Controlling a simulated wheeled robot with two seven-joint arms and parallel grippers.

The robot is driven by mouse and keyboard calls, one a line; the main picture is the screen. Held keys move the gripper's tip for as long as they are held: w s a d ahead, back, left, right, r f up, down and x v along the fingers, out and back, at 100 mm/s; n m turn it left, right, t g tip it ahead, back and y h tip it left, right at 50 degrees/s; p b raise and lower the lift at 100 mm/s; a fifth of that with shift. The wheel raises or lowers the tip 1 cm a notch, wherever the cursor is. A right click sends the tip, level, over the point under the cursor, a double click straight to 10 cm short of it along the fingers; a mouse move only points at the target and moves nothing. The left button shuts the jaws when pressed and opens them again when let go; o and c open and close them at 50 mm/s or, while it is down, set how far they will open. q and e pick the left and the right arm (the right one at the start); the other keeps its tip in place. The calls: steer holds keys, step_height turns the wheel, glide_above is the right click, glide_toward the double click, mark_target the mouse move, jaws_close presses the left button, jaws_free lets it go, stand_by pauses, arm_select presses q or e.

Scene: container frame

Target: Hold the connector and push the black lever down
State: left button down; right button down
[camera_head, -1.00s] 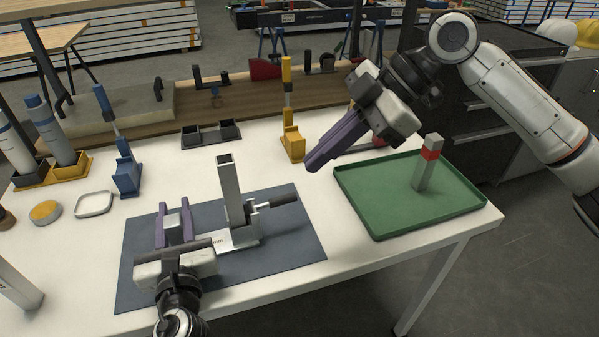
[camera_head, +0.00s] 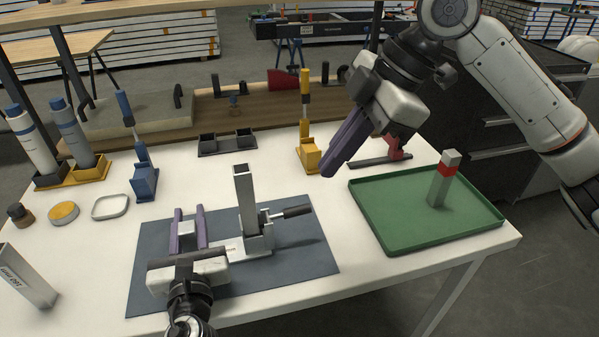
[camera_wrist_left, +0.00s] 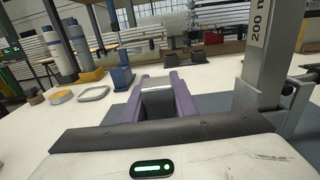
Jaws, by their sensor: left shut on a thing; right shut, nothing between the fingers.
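The connector is a grey metal fixture with an upright square post (camera_head: 246,200) on a dark blue mat (camera_head: 305,262). Its black lever (camera_head: 297,211) sticks out to the right of the post, roughly level with a slight upward tilt. My left gripper (camera_head: 187,225) is low over the mat, left of the post, with purple fingers shut on a small silver block (camera_head: 188,236) of the connector. This block also shows between the fingers in the left wrist view (camera_wrist_left: 156,84). My right gripper (camera_head: 332,165) is shut and empty, above and beyond the lever, fingers pointing down-left.
A green tray (camera_head: 400,240) at the right holds an upright grey block with a red band (camera_head: 444,180). A blue clamp (camera_head: 143,175), a black holder (camera_head: 228,145) and a white dish (camera_head: 110,207) lie further back and left.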

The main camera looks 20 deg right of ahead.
arm_select(q)
steer(key=shift+r, duration=0.15)
arm_select(e)
steer(key=a+r+h, duration=0.1)
glide_above(301, 211)
steer(key=s, duration=0.2)
step_height(301, 211, down, 11)
steer(key=shift+w+d+f+h, duration=0.2)
steer(key=shift+w+f+h, duration=0.2)
steer(key=shift+w+f, duration=0.3)
steer(key=shift+s, duration=0.1)
steer(key=shift+d+f+y, duration=0.2)
steer(key=shift+f+y, duration=0.2)
steer(key=shift+f, duration=0.1)
steer(key=shift+d+f+y, duration=0.15)
steer(key=shift+f+y, duration=0.25)
steer(key=shift+f, duration=0.15)
